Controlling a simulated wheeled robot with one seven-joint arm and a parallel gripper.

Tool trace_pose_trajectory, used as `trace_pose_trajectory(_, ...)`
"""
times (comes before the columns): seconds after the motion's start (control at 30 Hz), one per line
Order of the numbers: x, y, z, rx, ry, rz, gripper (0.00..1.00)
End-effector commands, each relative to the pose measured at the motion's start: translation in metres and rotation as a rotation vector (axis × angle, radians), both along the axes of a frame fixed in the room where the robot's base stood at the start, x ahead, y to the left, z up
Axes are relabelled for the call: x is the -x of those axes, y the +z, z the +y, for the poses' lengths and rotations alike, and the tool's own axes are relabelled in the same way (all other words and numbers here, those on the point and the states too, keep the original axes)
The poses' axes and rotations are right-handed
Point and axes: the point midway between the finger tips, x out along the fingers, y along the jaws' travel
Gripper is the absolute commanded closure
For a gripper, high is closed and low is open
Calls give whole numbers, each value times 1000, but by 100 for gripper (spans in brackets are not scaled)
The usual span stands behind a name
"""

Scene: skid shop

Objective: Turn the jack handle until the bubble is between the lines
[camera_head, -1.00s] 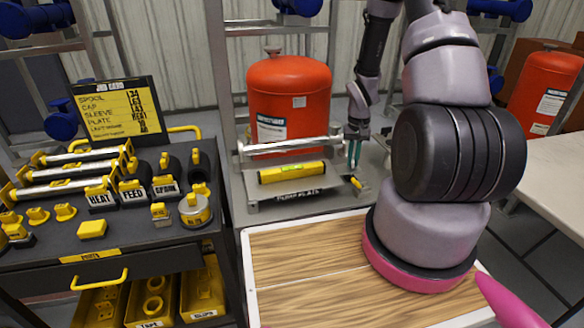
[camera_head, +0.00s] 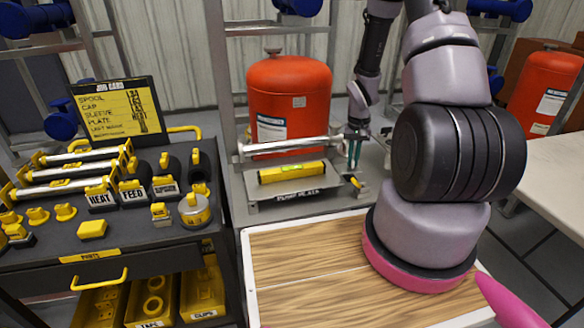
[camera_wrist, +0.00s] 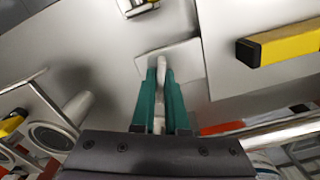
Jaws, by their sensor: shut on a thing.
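A yellow spirit level (camera_head: 292,172) lies on the grey pump plate (camera_head: 300,196). Its green vial sits near the middle, but the bubble and lines are too small to read. In the wrist view the level (camera_wrist: 280,44) shows at the upper right. My gripper (camera_head: 354,158) points down at the plate's right end, beside a small yellow-ended part (camera_head: 360,187) at the plate's corner. In the wrist view its green fingers (camera_wrist: 163,75) are shut on a slim pale upright piece (camera_wrist: 161,64), apparently the jack handle. The handle's lower part is hard to see.
A red tank (camera_head: 289,98) stands behind the plate, with a silver pipe (camera_head: 285,147) in front of it. A dark parts cart (camera_head: 120,250) stands left. A bare wooden top (camera_head: 310,275) lies in front, and a pale table (camera_head: 550,165) is at right.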

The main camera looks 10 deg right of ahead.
Motion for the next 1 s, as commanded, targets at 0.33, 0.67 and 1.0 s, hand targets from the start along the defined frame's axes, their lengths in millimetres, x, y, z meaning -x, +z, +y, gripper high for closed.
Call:
trace_pose_trajectory(0.33, 0, 0, -1, 1, -1, 0, 100)
trace_pose_trajectory(0.67, 0, 0, -1, 0, 297, 0, 100)
trace_pose_trajectory(1.0, 0, 0, -1, 1, 413, 0, 100)
